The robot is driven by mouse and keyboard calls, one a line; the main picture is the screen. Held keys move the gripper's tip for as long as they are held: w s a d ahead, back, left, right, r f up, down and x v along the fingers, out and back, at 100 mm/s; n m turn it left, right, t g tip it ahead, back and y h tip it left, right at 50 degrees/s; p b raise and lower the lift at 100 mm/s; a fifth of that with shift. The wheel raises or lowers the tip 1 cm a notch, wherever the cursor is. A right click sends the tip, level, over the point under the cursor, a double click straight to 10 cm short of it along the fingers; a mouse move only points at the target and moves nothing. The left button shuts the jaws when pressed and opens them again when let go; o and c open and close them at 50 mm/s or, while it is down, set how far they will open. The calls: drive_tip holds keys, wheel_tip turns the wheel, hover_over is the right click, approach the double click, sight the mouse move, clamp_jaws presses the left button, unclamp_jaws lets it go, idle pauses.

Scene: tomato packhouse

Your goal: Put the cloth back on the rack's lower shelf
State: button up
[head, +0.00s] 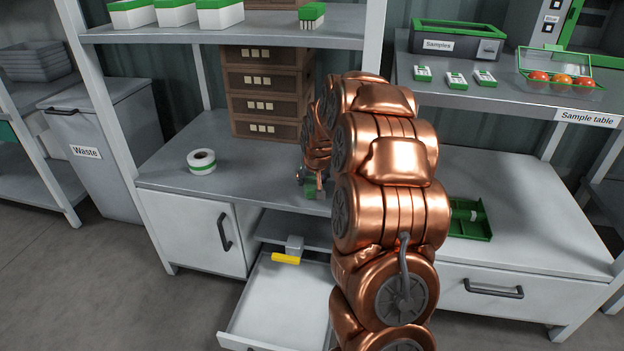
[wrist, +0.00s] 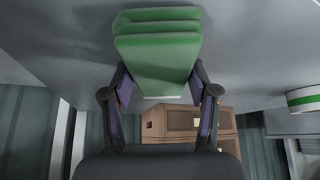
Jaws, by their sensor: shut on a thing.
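My gripper (wrist: 160,92) is shut on the folded green cloth (wrist: 158,45), with one finger on each side of it in the wrist view. In the head view the cloth shows as a small green patch (head: 311,188) over the workbench top, partly hidden by my copper arm. Whether it touches the bench I cannot tell. A rack at the left edge of the head view has a lower shelf (head: 38,190), which looks bare where it shows.
A tape roll (head: 201,161) and stacked brown boxes (head: 265,92) stand on the bench. A waste bin (head: 95,150) stands left. A green tray (head: 469,218) lies right of my arm.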

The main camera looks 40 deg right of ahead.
drive_tip(key=o, duration=1.2)
drive_tip(key=shift+r, duration=0.2)
drive_tip(key=p+v, duration=0.3)
drive_tip(key=v, duration=0.9)
drive_tip(key=s+a+f+n+g+y, duration=0.2)
drive_tip(key=s+a+n+g, duration=0.15)
drive_tip(key=s+a, duration=1.2)
drive_tip(key=s+a+g, duration=0.2)
drive_tip(key=s+a, duration=0.2)
drive_tip(key=s, duration=0.3)
drive_tip(key=s+a+n+g, duration=0.1)
drive_tip(key=s+a, duration=0.3)
drive_tip(key=s, duration=0.4)
drive_tip(key=s+a+n+g, duration=0.1)
drive_tip(key=s+a+g, duration=0.1)
drive_tip(key=s, duration=0.5)
drive_tip(key=shift+s+a+g+y, duration=0.2)
drive_tip(key=shift+a, duration=0.25)
drive_tip(key=shift+s+a+g+y, duration=0.15)
drive_tip(key=shift+s+a+y, duration=0.05)
drive_tip(key=shift+a, duration=0.25)
